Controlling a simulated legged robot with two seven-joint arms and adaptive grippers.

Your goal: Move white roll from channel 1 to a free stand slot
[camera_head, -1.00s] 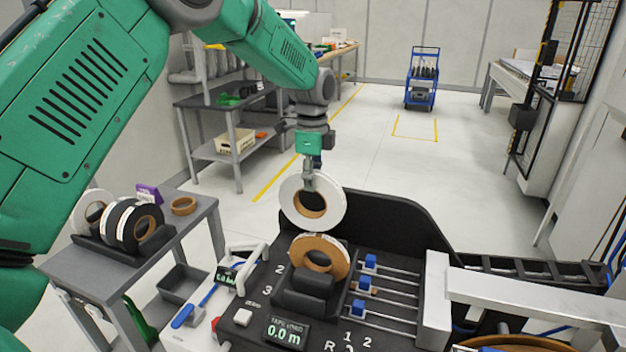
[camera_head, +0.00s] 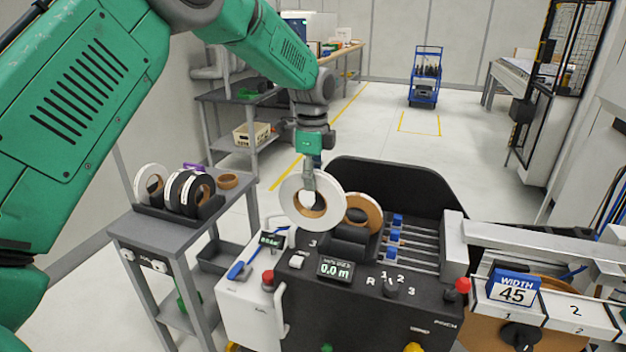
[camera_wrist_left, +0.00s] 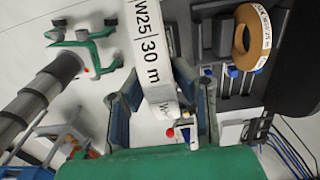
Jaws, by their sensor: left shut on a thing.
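My left gripper (camera_head: 309,178) is shut on the rim of a white roll (camera_head: 322,206) with a brown core. It holds the roll upright above the left part of the black machine (camera_head: 300,262). In the left wrist view the white roll (camera_wrist_left: 148,45) sits between the fingers (camera_wrist_left: 160,112), its face printed "30 m". A brown roll (camera_head: 364,212) stands on the machine, partly behind the white one. The stand (camera_head: 158,214) on the grey side table at the left holds a white roll (camera_head: 149,184) and dark rolls (camera_head: 183,192). Its free slots are hard to tell. My right gripper is not in view.
A loose brown ring (camera_head: 228,180) lies on the grey side table (camera_head: 165,238). A white box with a red button (camera_head: 250,300) stands between that table and the machine. Blue-knobbed guide rods (camera_head: 395,236) are right of the rolls. Open floor lies behind.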

